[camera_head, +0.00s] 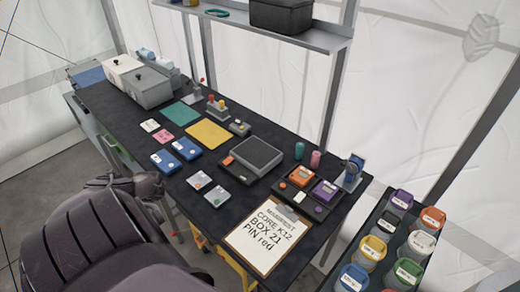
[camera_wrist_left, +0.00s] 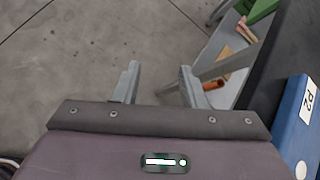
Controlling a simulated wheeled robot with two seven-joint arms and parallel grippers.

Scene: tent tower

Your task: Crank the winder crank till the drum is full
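A small blue and grey device (camera_head: 352,172) with a round part stands at the table's right end in the head view; it looks like the winder. It is too small to make out its crank or how full a drum is. My left gripper (camera_head: 150,188) is beside the table's near left edge, far from that device. In the left wrist view my left gripper (camera_wrist_left: 158,88) has its two fingers apart, with nothing between them, above the floor. My right gripper is in neither view.
The dark table (camera_head: 300,238) holds blue boxes (camera_head: 186,148), a grey tray (camera_head: 253,155), a clipboard (camera_head: 265,240) and coloured mats. Labelled tubs (camera_head: 370,253) stand at the right. A shelf (camera_head: 290,36) hangs above the back. A blue box (camera_wrist_left: 297,125) is close right of my left gripper.

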